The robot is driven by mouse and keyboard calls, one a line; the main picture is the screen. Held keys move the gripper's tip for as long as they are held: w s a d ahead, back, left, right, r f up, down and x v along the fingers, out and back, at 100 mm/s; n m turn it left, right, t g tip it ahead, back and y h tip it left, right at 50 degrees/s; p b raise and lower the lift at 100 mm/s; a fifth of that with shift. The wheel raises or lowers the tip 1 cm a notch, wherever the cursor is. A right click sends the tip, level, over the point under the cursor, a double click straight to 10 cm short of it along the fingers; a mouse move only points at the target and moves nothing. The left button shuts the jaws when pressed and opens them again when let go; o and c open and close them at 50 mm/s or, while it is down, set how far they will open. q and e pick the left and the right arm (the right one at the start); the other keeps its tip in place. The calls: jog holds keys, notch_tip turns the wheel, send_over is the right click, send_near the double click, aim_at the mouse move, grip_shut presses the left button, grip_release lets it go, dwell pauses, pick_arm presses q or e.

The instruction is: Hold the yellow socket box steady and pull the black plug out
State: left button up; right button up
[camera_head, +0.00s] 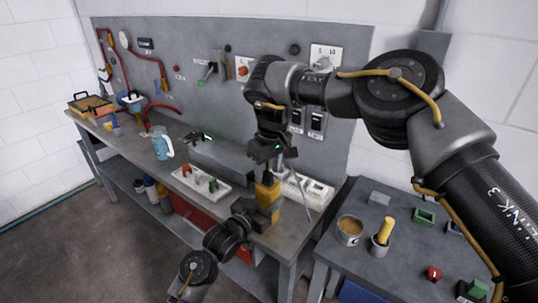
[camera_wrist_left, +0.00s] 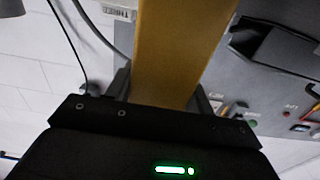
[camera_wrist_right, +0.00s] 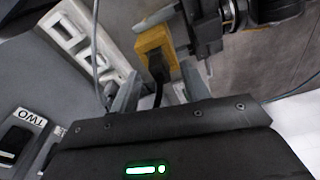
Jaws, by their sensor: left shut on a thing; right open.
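The yellow socket box (camera_head: 267,193) is upright at the workbench's front edge. It fills the middle of the left wrist view (camera_wrist_left: 178,50), between the jaws. My left gripper (camera_head: 264,214) is shut on the box. In the right wrist view, the black plug (camera_wrist_right: 157,66) sits in the box's face (camera_wrist_right: 152,40), with its black cord trailing toward the gripper. My right gripper (camera_wrist_right: 160,75) is open, its fingers on either side of the plug, and I cannot tell if they touch it. In the head view my right gripper (camera_head: 270,158) is directly above the box and hides the plug.
A white socket strip (camera_head: 305,187) lies right of the box, and a tray with colored parts (camera_head: 201,183) lies left of it. A blue pitcher (camera_head: 162,146) stands farther left. A side table (camera_head: 375,258) holds cups and blocks. A grey panel (camera_head: 200,85) stands behind.

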aim_at(265, 171)
jog(key=shift+w+a+f, duration=0.1)
jog(key=shift+f, duration=0.8)
grip_shut()
jog(key=shift+r, duration=0.15)
pick_arm(q)
jog(key=shift+f, duration=0.1)
pick_arm(e)
jog(key=shift+a+r, duration=0.1)
jog(key=shift+r, duration=1.3)
jog(key=shift+r, duration=1.5)
